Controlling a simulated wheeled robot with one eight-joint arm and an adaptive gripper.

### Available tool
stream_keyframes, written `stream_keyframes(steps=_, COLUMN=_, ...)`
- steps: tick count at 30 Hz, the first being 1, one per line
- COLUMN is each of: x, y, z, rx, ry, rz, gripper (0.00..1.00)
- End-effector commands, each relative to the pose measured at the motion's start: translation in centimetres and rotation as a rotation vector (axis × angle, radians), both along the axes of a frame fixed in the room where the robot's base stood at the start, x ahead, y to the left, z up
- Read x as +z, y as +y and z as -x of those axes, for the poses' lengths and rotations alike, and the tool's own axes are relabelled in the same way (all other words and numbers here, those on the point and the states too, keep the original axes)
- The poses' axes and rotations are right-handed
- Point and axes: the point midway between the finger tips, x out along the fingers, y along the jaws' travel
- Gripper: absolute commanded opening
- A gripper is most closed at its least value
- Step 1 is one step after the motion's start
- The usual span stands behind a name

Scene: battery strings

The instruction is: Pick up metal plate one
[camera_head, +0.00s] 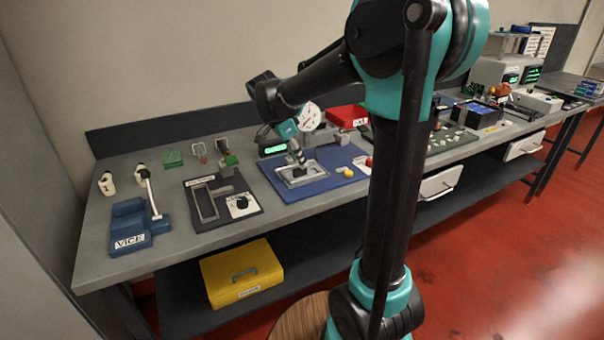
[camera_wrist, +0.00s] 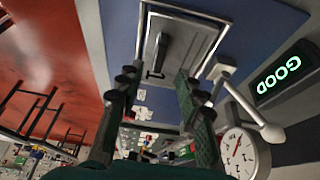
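A grey metal plate with a dark raised bar (camera_wrist: 158,55) lies inside a bright rectangular metal frame (camera_wrist: 212,22) in the wrist view. The frame also shows on the blue mat (camera_head: 330,184) in the head view. No number is readable on the plate, so I cannot tell whether it is metal plate one. My gripper (camera_wrist: 159,82) is open, with its green-padded fingers apart and nothing seen between them. In the head view my gripper (camera_head: 297,158) is over the frame. The height of the fingertips above the plate is unclear.
A dial gauge (camera_wrist: 241,145) and a display reading GOOD (camera_wrist: 280,80) stand close beside my gripper. A yellow knob (camera_head: 348,173) and a red knob (camera_head: 369,162) are right of the frame. A dark fixture board (camera_head: 222,213) and a blue vice (camera_head: 131,226) stand to the left.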

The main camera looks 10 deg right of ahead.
Motion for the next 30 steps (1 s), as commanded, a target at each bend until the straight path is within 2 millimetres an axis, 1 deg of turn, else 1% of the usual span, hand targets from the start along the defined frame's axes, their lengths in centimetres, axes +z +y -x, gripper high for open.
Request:
stream_keyframes(steps=3, x=-1.6, y=-1.0, z=0.0, rx=-0.001, ry=0.0, rz=0.0, gripper=0.36)
stream_keyframes(steps=6, x=-2.8, y=-1.5, z=-0.1, rx=-0.001, ry=0.001, rz=0.0, gripper=0.36)
stream_keyframes(steps=9, x=-3.6, y=-1.8, z=-0.2, rx=-0.001, ry=0.001, rz=0.0, gripper=0.36)
stream_keyframes(steps=17, x=-3.8, y=-1.9, z=-0.2, rx=0.0, ry=0.0, rz=0.0, gripper=0.36)
stream_keyframes(steps=26, x=-3.8, y=-1.8, z=-0.2, rx=0.0, ry=0.0, rz=0.0, gripper=0.0)
stream_keyframes(steps=30, x=-3.8, y=-1.8, z=-0.2, rx=0.0, ry=0.0, rz=0.0, gripper=0.0)
